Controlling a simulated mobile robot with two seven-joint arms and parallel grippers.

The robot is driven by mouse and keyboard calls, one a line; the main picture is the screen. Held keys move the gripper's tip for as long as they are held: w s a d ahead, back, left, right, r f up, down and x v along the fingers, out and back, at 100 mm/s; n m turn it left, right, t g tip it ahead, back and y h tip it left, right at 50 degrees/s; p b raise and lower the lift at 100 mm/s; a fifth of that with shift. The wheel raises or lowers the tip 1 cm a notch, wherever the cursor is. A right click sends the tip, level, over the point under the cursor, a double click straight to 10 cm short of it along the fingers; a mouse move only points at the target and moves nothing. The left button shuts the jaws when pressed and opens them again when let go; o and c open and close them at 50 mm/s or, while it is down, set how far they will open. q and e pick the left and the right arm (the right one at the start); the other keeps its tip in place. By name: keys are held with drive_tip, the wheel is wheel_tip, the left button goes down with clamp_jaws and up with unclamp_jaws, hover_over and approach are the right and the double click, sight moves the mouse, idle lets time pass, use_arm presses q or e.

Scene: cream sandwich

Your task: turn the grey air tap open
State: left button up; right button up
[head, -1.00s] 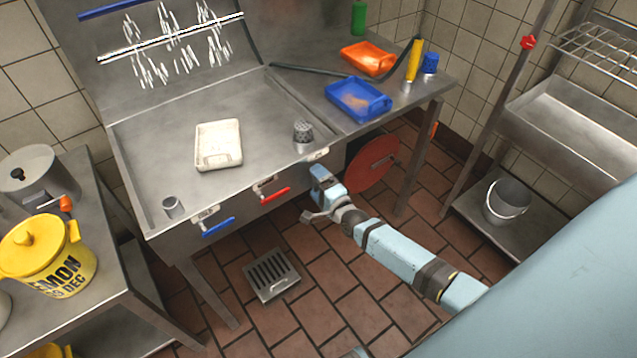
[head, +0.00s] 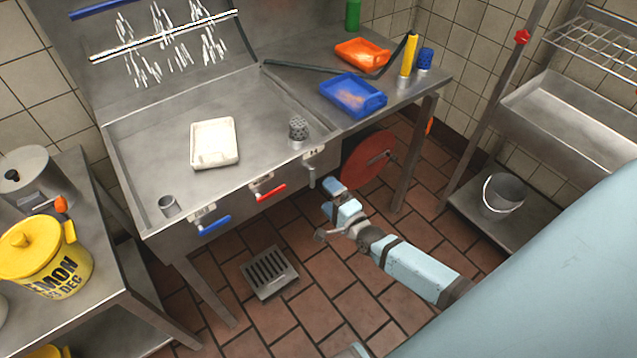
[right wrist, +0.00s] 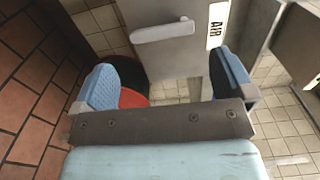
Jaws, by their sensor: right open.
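The grey air tap (head: 311,176) is on the front edge of the steel bench, right of the red and blue taps. Its lever points down in the head view. In the right wrist view the grey lever (right wrist: 162,31) lies across the picture, beside a white label (right wrist: 217,25) reading AIR. My right gripper (head: 329,208) is open and empty, just below and right of the lever, apart from it. In the right wrist view its two blue fingers (right wrist: 165,82) stand wide apart, with the lever beyond them. My left gripper is not in view.
The red tap (head: 268,193) and blue tap (head: 214,226) sit left along the same edge. A red disc reel (head: 366,160) is under the bench behind my gripper. A bench leg (head: 414,150) stands to the right. The floor around the drain grate (head: 269,271) is clear.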

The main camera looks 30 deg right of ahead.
drive_tip(key=s, duration=0.6)
drive_tip(key=shift+s+d, duration=0.25)
drive_tip(key=shift+s, duration=0.05)
